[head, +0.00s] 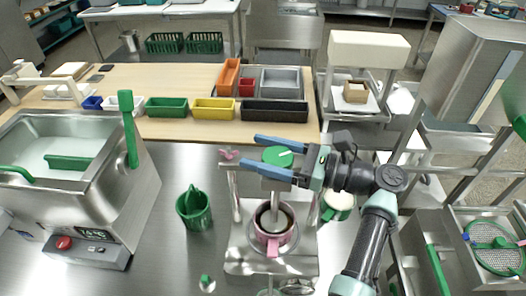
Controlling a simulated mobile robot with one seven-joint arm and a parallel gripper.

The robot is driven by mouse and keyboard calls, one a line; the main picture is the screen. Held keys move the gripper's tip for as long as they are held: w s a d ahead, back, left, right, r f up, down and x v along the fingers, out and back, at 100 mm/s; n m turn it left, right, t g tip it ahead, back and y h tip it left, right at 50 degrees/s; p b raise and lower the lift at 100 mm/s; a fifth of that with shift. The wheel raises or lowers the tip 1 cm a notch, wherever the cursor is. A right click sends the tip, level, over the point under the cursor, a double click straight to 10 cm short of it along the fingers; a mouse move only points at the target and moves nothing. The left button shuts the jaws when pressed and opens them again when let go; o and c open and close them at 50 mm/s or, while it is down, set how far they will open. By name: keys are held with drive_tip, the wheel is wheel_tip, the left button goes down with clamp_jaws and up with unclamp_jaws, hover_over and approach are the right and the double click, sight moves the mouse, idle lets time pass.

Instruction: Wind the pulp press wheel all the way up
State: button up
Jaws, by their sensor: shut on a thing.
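The pulp press (238,258) is a metal frame standing on the steel counter in the middle of the head view. Its wheel is a green disc (275,155) with a white mark, at the top of the frame. My gripper (247,151) comes in from the right, and its two long blue fingers lie on either side of the wheel, shut on it. A pink pot (272,246) with a dark inside sits under the press. The gripper's fingers partly hide the wheel's edges and the upper frame.
A green container (195,209) stands left of the press. A cream-topped cup (338,205) is to its right, near my arm. A steel bath (60,150) with a green lever (129,128) is at left. Coloured bins (214,108) stand on the wooden table behind.

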idle(0.4)
drive_tip(key=o, duration=1.3)
drive_tip(key=shift+b+v, duration=1.7)
drive_tip(key=shift+v, duration=4.75)
drive_tip(key=shift+w, duration=0.1)
